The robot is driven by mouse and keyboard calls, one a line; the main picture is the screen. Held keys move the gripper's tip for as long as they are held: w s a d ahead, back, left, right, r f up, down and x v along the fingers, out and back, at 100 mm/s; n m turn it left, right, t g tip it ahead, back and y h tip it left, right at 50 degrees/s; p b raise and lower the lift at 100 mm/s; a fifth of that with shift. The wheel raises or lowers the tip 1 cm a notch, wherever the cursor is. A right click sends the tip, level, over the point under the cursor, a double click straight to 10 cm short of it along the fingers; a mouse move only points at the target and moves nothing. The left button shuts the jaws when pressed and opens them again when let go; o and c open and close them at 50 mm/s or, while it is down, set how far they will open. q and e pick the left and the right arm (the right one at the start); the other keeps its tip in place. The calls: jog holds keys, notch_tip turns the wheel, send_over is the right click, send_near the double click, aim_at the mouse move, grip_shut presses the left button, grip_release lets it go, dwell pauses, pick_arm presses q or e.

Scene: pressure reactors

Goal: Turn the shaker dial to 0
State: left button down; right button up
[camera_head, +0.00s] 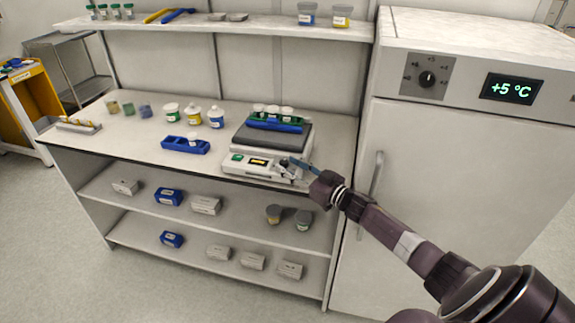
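The shaker (240,163) stands on the bench beside the fridge. It is a white box with a dark grey platform, a green mark and a small lit yellow display on its front panel. My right gripper (292,170) is at the right end of that panel, with its fingers over the area where a dial could be. The fingers hide the dial, so its setting does not show. I cannot tell whether the fingers are open, shut or touching the dial. My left gripper is not in view.
A blue and green rack (275,124) with white-capped containers sits on the shaker's platform. A blue rack (185,146) stands to the left, with several jars behind it. The white fridge (450,180) with its handle (376,175) is close on the right.

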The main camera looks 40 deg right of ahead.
jog(key=shift+v, duration=3.35)
jog(key=shift+r, duration=0.1)
